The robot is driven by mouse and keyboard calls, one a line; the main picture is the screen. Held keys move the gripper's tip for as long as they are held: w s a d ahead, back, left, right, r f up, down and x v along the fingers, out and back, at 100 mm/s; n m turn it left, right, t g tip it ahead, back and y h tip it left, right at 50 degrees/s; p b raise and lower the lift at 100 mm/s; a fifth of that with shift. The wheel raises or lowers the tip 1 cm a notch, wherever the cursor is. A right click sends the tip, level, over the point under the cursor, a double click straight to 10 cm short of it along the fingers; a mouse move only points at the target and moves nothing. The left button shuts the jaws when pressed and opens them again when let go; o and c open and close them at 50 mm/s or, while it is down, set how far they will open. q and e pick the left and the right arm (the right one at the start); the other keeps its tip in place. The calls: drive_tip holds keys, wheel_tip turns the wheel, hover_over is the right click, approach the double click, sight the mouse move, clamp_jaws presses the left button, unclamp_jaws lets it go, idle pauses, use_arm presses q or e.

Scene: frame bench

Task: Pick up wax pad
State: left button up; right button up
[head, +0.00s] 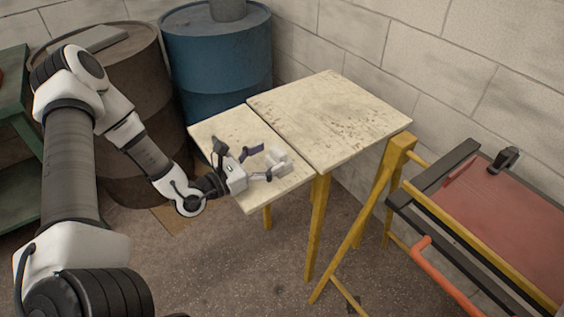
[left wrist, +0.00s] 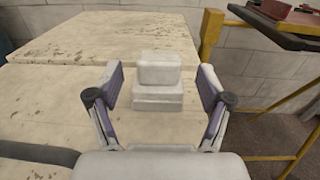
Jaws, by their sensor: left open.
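The wax pad (head: 279,156) looks like a pale, off-white block with a wider lower part, standing near the right end of the nearer board. In the left wrist view the pad (left wrist: 159,68) shows a rounded upper block on a stepped base; I cannot tell whether these are one piece. My left gripper (head: 263,163) is open, reaching over the board from the left, its fingers pointing at the pad. In the left wrist view the open fingers of this gripper (left wrist: 160,86) frame the pad on both sides, with gaps. My right gripper is not in view.
The worn board top (head: 330,115) on yellow legs is otherwise clear. A blue barrel (head: 218,60) and a brown barrel (head: 125,95) stand behind at left. A red-topped stand (head: 510,210) with yellow rails is at right. A block wall runs behind.

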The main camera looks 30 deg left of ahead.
sight(274, 153)
use_arm(q)
drive_tip(key=shift+x, duration=1.95)
drive_tip(key=shift+s+a+r, duration=0.1)
drive_tip(key=shift+s+r, duration=0.05)
drive_tip(key=c, duration=1.3)
drive_tip(key=shift+r, duration=0.1)
